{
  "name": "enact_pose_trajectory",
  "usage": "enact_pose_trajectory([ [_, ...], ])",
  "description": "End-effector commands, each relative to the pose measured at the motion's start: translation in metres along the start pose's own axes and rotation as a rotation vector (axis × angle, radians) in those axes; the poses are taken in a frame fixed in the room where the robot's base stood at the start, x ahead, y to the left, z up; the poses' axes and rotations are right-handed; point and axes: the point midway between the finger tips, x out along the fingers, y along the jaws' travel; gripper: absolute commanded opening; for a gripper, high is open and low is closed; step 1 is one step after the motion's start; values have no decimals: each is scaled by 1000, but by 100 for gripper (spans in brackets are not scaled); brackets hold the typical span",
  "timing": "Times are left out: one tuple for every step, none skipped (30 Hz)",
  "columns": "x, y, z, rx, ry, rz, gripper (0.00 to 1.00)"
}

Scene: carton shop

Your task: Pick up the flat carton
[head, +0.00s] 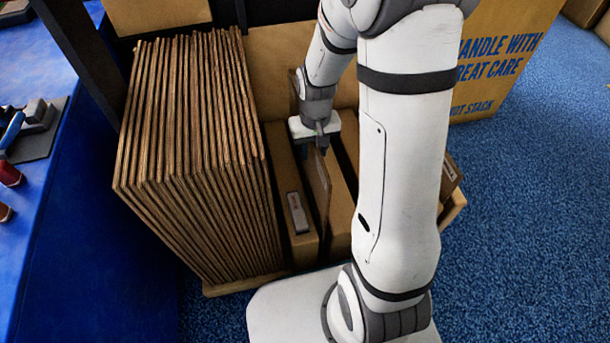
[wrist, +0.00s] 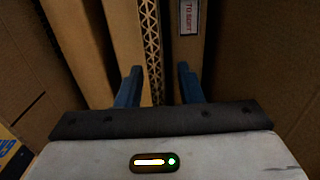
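A thin brown flat carton (head: 320,186) stands on edge in the wooden rack, between thicker closed boxes. Its corrugated edge (wrist: 150,42) shows in the wrist view. My gripper (head: 314,150) points down over the far part of this carton. In the wrist view my gripper (wrist: 159,78) has its two blue fingers apart, one on each side of the corrugated edge. A gap shows on the right finger's side; the left finger is close to the carton, and I cannot tell if it touches. My arm hides part of the rack.
A dense row of flat cartons (head: 195,150) stands left of the gripper. A box with a grey label (head: 298,212) stands just left of the flat carton. A blue table (head: 85,230) is at the left, a large printed box (head: 510,50) at back right. Blue carpet (head: 535,220) is clear at right.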

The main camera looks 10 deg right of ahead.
Motion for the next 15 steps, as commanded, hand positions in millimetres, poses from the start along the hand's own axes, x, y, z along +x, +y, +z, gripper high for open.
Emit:
enact_pose_trajectory([
  [2,0,0,0,0,0,34],
  [2,0,0,0,0,0,34],
  [1,0,0,0,1,0,34],
  [1,0,0,1,1,0,34],
  [1,0,0,1,1,0,34],
  [1,0,0,1,1,0,34],
  [1,0,0,1,1,0,31],
  [1,0,0,1,1,0,29],
  [1,0,0,1,1,0,25],
  [1,0,0,1,1,0,23],
  [1,0,0,1,1,0,21],
  [1,0,0,1,1,0,17],
  [1,0,0,1,1,0,15],
  [1,0,0,1,1,0,12],
  [1,0,0,1,1,0,9],
])
